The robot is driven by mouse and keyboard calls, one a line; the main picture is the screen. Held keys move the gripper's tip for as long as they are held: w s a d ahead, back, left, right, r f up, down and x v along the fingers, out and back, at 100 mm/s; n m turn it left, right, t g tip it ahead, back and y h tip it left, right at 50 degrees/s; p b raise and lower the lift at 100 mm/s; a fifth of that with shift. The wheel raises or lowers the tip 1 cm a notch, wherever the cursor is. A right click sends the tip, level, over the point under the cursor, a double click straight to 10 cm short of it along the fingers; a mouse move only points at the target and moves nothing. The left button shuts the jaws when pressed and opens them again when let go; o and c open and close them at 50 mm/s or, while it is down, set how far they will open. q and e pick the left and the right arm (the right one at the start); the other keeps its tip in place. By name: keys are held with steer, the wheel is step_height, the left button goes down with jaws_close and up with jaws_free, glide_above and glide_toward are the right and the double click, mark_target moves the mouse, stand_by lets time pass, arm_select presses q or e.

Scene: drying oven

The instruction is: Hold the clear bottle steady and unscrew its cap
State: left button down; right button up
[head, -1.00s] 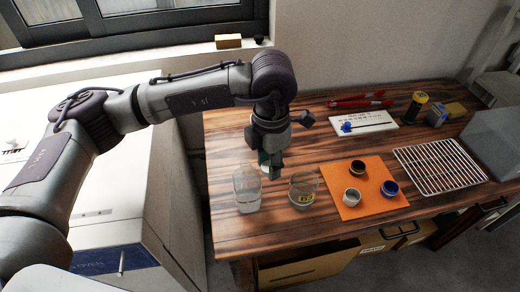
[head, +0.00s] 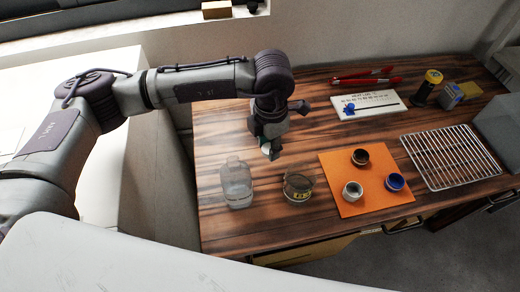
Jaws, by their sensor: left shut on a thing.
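The clear bottle (head: 236,184) stands upright on the wooden table, near its left side. My left gripper (head: 270,148) is above the table, behind and to the right of the bottle, and apart from it in the picture. It is shut on a small pale, greenish thing (head: 265,148), mostly hidden by the fingers; I cannot tell whether this is the cap. No cap shows clearly on the bottle. My right gripper is not in view.
An orange mat (head: 335,170) bears three small round pieces. A wire rack (head: 450,157) lies at the right. Red-handled tools (head: 366,77) and a white card (head: 367,104) lie behind.

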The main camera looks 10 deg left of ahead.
mark_target(268, 169)
arm_select(q)
step_height(268, 169, down, 8)
steer(key=shift+r+p, duration=0.2)
steer(key=shift+p, duration=0.15)
steer(key=shift+f, duration=0.25)
steer(key=c, duration=0.7)
jaws_free()
steer(key=shift+c, duration=0.2)
